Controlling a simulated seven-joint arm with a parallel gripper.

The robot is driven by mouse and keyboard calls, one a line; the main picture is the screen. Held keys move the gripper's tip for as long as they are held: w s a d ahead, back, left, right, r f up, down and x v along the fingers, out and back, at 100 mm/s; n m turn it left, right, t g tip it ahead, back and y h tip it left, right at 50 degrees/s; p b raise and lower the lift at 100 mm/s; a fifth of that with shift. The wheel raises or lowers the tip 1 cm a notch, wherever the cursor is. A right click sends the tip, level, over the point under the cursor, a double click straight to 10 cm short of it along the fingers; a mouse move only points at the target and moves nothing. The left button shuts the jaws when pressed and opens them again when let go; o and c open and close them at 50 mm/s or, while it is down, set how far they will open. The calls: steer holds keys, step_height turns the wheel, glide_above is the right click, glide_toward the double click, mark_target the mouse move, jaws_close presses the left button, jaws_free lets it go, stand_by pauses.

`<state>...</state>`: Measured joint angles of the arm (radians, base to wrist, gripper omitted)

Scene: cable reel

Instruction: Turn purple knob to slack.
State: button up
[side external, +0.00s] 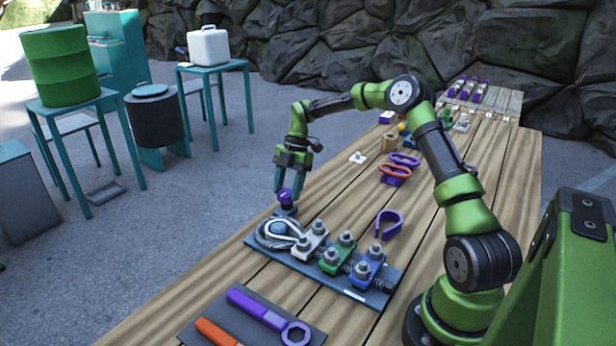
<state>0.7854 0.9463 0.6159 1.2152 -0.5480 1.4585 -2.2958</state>
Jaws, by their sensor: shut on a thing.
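The purple knob (285,196) stands on a dark round base (285,211) at the far left corner of a blue-grey plate (376,301) on the wooden table. My gripper (285,190) points down over the knob and is shut on it, with a finger on either side. The fingers partly cover the knob, and any slack marking is too small to read. Beside the base, a cable reel (277,229) with a pale loop lies on the same plate.
White (308,243), green (338,254) and blue (367,268) clamp blocks with bolts stand right of the reel. A purple open ring (389,224) lies behind them. Purple and orange wrenches (262,311) lie on a dark mat in front. The table's left edge is close to the knob.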

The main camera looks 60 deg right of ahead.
stand_by(0.4)
steer(key=o, duration=1)
steer(key=shift+o, duration=0.2)
steer(key=v, duration=1.7)
steer(key=shift+f, duration=0.1)
